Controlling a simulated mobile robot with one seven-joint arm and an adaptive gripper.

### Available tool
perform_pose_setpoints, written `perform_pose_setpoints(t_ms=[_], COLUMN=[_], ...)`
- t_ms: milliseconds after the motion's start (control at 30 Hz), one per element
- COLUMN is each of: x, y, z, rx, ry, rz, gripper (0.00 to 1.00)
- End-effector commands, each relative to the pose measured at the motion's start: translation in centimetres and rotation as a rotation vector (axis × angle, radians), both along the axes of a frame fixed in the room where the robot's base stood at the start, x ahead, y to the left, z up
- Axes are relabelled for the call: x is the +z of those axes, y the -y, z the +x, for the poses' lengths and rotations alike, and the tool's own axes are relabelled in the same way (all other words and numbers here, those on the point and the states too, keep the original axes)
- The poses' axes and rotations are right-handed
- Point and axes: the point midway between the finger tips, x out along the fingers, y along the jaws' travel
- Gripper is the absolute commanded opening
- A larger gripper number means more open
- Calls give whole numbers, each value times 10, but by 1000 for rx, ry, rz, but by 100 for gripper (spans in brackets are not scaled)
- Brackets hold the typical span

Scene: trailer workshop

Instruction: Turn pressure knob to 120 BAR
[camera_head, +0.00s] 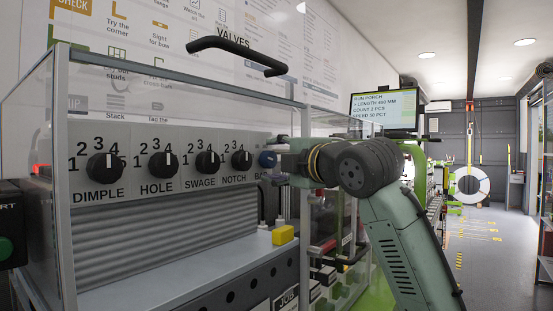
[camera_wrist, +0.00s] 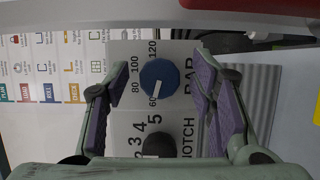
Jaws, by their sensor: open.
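The blue pressure knob (camera_wrist: 160,76) sits on the grey panel, between the numbers 60, 80, 100 and 120 and the letters BAR. Its white pointer mark is toward 60. The wrist view shows the panel turned sideways. My gripper (camera_wrist: 150,82) is open, with one purple-padded finger on either side of the knob and a gap at each side. The knob (camera_head: 267,159) also shows in the head view at the panel's right end, where my gripper (camera_head: 278,160) faces it and hides most of its scale. I cannot tell how far the fingertips are from the panel.
Black knobs DIMPLE (camera_head: 103,167), HOLE (camera_head: 163,165), SWAGE (camera_head: 207,162) and NOTCH (camera_head: 241,160) stand in a row left of the blue knob. A black handle (camera_head: 237,51) juts out above. A yellow block (camera_head: 283,235) lies below the panel.

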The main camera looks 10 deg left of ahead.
Motion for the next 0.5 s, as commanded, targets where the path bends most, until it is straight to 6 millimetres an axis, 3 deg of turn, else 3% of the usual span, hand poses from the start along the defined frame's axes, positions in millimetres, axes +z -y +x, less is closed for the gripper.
perform_pose_setpoints(t_ms=[67, 500], x=[0, 0], y=[0, 0], z=[0, 0], rx=[0, 0], ry=[0, 0], rz=[0, 0], gripper=[50, 21])
